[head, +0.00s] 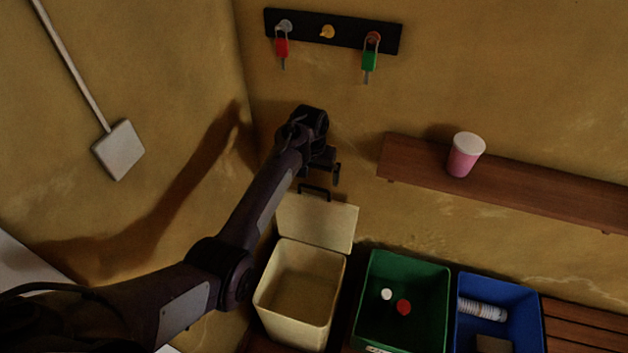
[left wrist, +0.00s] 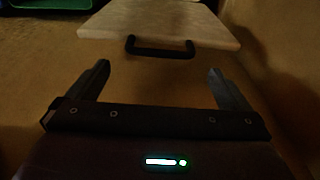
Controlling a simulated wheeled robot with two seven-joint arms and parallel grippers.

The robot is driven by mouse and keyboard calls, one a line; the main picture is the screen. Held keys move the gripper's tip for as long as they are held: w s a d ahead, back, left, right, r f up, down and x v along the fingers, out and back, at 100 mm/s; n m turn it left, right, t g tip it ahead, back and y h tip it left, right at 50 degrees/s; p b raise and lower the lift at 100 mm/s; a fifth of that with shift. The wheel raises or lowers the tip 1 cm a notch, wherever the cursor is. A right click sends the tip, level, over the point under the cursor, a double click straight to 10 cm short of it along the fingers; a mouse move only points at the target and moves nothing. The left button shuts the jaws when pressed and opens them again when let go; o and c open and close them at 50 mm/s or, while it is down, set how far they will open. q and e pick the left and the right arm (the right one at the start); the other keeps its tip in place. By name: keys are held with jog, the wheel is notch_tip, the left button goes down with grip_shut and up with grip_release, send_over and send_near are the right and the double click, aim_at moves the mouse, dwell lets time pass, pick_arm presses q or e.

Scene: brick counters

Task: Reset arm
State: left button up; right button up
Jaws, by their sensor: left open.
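My left arm reaches from the lower left of the head view toward the wall. Its gripper (head: 322,182) is above the raised lid (head: 318,221) of a cream bin (head: 298,290). In the left wrist view the gripper (left wrist: 160,85) is open, its two dark fingers wide apart with nothing between them. The lid (left wrist: 160,22) and its black handle (left wrist: 160,50) lie beyond the fingertips, apart from them. The bin stands open and looks empty. My right gripper is not in view.
A green bin (head: 365,300) holds a white and a red item. A blue bin (head: 499,287) holds a striped cylinder. A wooden shelf (head: 530,192) carries a pink cup (head: 464,157). A black rack (head: 350,35) on the wall holds red and green keys.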

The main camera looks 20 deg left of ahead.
pick_arm(q)
jog(key=shift+r, duration=0.3)
jog(key=shift+s, duration=0.1)
